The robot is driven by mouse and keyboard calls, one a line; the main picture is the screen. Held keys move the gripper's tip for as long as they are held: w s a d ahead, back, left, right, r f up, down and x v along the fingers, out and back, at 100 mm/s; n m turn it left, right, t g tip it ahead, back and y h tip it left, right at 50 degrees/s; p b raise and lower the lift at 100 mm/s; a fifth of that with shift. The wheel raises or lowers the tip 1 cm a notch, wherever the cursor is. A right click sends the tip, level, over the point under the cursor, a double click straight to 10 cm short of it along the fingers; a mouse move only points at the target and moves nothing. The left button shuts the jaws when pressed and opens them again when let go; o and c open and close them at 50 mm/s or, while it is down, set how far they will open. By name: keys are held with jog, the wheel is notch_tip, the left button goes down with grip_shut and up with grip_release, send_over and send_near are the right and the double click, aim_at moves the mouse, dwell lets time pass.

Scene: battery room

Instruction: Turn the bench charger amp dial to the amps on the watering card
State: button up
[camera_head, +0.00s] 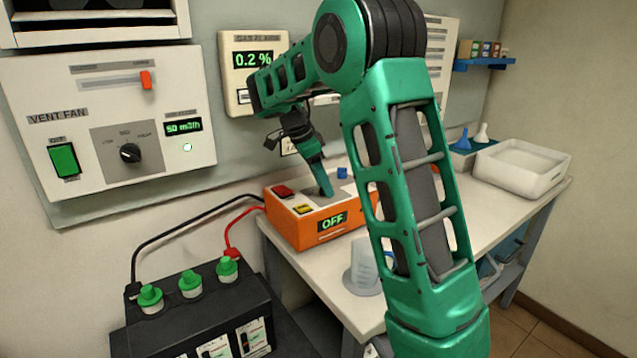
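The orange bench charger (290,229) sits on the bench against the wall. Its front display (332,222) reads OFF. Its pale top carries a red part (283,191), a yellow label (303,209) and a blue knob-like part (342,173). My gripper (325,190) points down at the grey patch on the charger's top, touching or just above it. The amp dial cannot be made out; my gripper may hide it. The fingers are too small and overlapped to show their opening. A white printed sheet (436,62) hangs behind my arm; I cannot tell whether it is the watering card.
A black battery (190,310) with green caps stands front left, with black and red leads near the charger. A clear jug (362,270) stands in front of the charger. A white tray (520,168) is at the right. The vent fan panel (105,120) is on the wall.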

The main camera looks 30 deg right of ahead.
jog(key=v, duration=1)
jog(key=shift+w+a+r, duration=0.15)
jog(key=shift+a+r, duration=0.1)
jog(key=shift+r, duration=0.05)
dwell(0.4)
